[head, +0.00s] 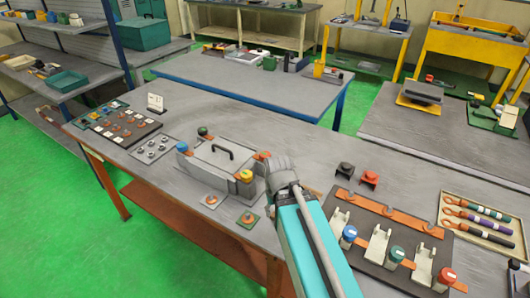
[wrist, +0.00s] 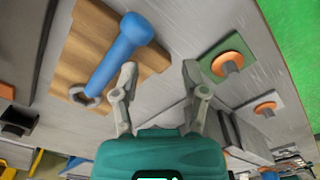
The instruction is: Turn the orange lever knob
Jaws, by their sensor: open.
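In the wrist view, my gripper (wrist: 160,76) is open, with nothing between its fingers. An orange disc with a grey peg on a green square plate (wrist: 214,48) is to the right of the fingers, apart from them. A second orange disc on a grey plate (wrist: 284,119) lies farther right. In the head view, these look like the orange pieces (head: 248,217) and (head: 211,200) at the bench's front edge. An orange end (head: 263,156) also shows beside the grey box. I cannot tell which piece is the lever knob. My arm hides the gripper's fingertips there.
A grey box (head: 218,165) with a black handle, a green knob and a yellow knob stands left of my arm. A blue tool with a grey ring end (wrist: 122,50) lies on a wooden board (wrist: 72,62). A dark board (head: 385,262) with coloured-capped parts is at right. Bare bench lies behind the box.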

